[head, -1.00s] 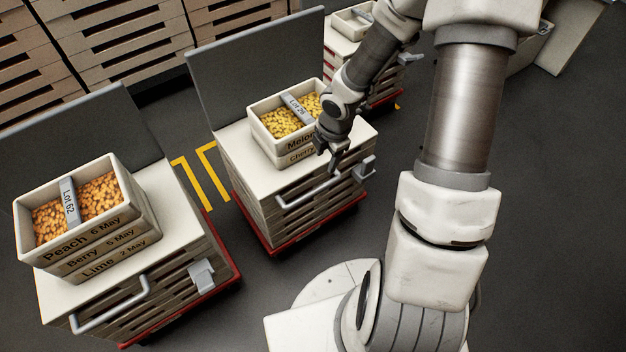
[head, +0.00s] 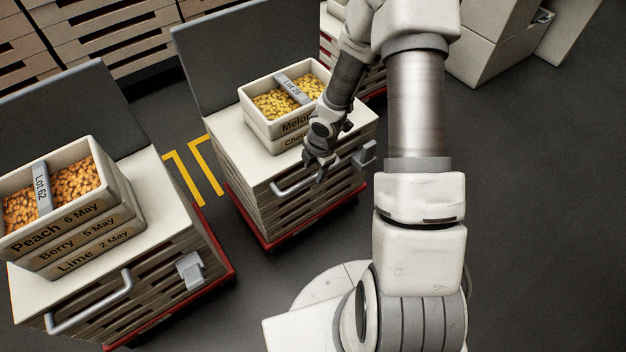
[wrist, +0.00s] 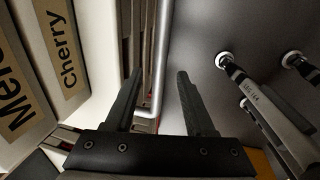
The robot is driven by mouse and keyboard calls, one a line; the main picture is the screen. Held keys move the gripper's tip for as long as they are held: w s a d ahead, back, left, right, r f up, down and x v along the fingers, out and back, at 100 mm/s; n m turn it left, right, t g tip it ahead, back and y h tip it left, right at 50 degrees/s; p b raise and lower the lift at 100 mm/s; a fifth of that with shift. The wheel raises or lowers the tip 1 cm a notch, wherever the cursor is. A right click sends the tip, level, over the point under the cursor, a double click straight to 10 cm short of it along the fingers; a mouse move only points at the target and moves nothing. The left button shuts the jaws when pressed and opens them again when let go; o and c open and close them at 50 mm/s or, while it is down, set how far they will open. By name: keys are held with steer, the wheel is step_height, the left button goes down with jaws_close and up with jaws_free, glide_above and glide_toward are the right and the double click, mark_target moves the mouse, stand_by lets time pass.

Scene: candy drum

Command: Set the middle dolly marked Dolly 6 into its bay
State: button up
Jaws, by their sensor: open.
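The middle dolly (head: 235,150) is a slatted cart with a pale top, a red base and a grey upright panel behind. It carries stacked bins labelled Melon (head: 298,124) and Cherry, the upper filled with yellow candy. No Dolly 6 marking is readable. Its grey front handle (head: 287,190) also shows in the wrist view (wrist: 160,60), running between my fingers' lines. My gripper (head: 318,178) is open at the handle's right part; contact cannot be told. In the wrist view my gripper (wrist: 158,75) has both fingers apart. Yellow floor lines (head: 207,165) lie left of the dolly.
A left dolly (head: 165,200) stands close by with Peach, Berry and Lime bins (head: 110,208). Another dolly (head: 372,80) is partly hidden behind my arm. A latch-like grey bracket (head: 364,154) sits on the middle dolly's front right. Dark floor (head: 540,220) is clear at right.

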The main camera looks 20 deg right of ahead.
mark_target(312, 177)
steer(key=shift+w+a+f+b, duration=0.1)
steer(key=shift+w+f+b, duration=0.15)
steer(key=shift+f, duration=0.6)
steer(key=shift+w+f+b, duration=0.1)
steer(key=shift+f+b, duration=0.25)
steer(key=shift+f, duration=0.5)
jaws_close()
